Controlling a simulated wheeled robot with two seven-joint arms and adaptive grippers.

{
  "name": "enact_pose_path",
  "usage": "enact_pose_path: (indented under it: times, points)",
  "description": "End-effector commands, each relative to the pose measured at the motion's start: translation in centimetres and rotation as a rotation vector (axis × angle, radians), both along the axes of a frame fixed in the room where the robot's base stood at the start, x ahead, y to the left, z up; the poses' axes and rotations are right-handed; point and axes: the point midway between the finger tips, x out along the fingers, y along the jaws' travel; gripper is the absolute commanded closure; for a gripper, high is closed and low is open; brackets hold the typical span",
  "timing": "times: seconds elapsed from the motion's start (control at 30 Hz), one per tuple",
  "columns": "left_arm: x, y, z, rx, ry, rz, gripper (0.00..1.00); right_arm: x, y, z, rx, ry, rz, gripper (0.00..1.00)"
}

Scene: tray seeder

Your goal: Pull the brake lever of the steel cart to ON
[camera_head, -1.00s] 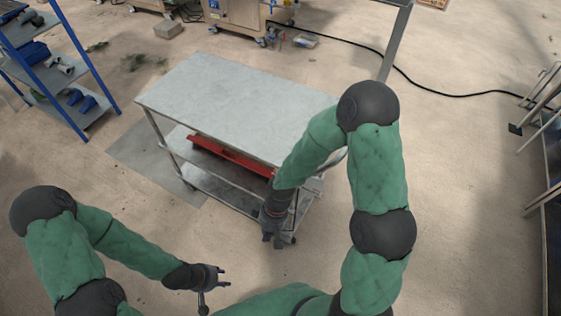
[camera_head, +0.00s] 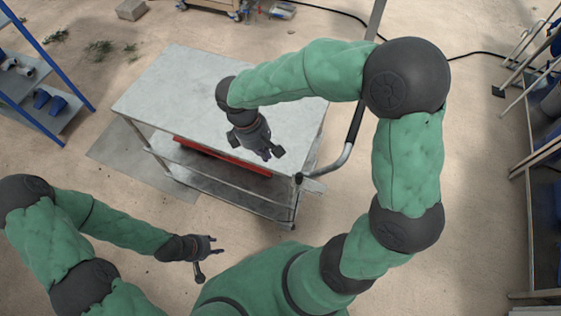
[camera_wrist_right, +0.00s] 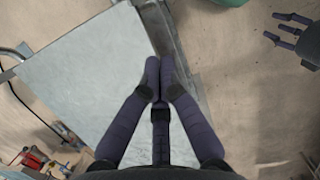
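The steel cart (camera_head: 175,85) stands in front of me, with a pale grey top, lower shelves and a bent tube handle (camera_head: 349,140) at its right end. I cannot make out the brake lever or its setting in either view. My right gripper (camera_head: 265,154) is over the cart top near its front edge. In the right wrist view its fingers (camera_wrist_right: 160,88) come together with nothing between them, over the top's edge. My left gripper (camera_head: 215,255) is open and empty, in front of the cart and apart from it; it also shows in the right wrist view (camera_wrist_right: 283,30).
A red part (camera_head: 215,155) runs under the cart top along the front. A blue-framed shelf (camera_head: 45,105) stands at the left. A black cable (camera_head: 325,9) lies on the floor behind. Racks (camera_head: 535,130) stand at the far right. Floor between is clear.

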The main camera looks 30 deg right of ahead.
Motion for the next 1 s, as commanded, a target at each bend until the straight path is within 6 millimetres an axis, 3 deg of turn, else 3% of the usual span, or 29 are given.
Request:
enact_pose_path:
  times: [0.37,0.9,1.0]
  points:
    - [0.0,0.0,-0.2,0.0,-0.001,0.0,0.6,-0.1,-0.1,-0.7,0.001,0.001,0.0,1.0]
    - [0.1,0.0,-3.3,0.0,-0.001,0.0,0.6,-1.5,-1.7,-9.7,0.001,0.004,-0.001,1.0]
    - [0.1,0.0,-3.6,0.0,-0.001,0.0,0.6,-2.2,-2.7,-10.0,0.002,-0.001,-0.004,1.0]
